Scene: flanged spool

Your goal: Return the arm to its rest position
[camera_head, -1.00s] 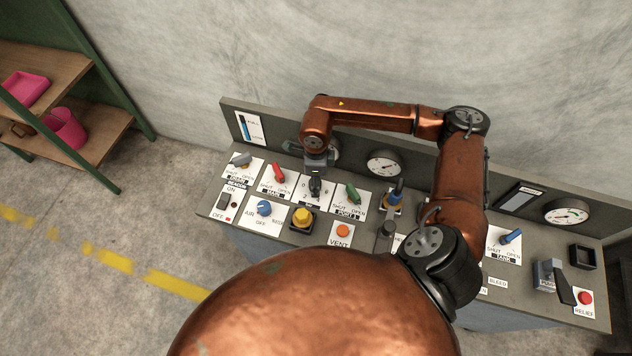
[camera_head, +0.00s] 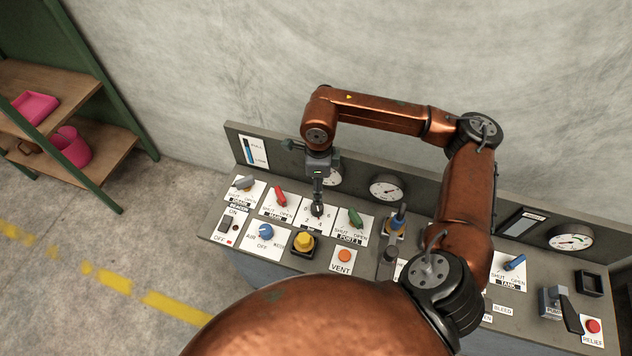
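One copper arm of mine, which I take to be my right, rises from the bottom of the head view, bends at the right and reaches back left over the control panel (camera_head: 420,262). Its gripper (camera_head: 317,194) points down, above the numbered selector dial (camera_head: 317,210) between the red handle and the green handle. The fingers show as one thin dark column, so their opening is unclear. The tips look just above or at the dial's knob; contact is unclear. I see nothing held. My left gripper is not in view.
Near the gripper are a red handle (camera_head: 280,196), green handle (camera_head: 355,217), yellow button (camera_head: 303,242) and blue knob (camera_head: 265,230). A gauge (camera_head: 386,188) stands behind. A shelf (camera_head: 105,166) with pink containers is at the left. Clear floor lies between shelf and panel.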

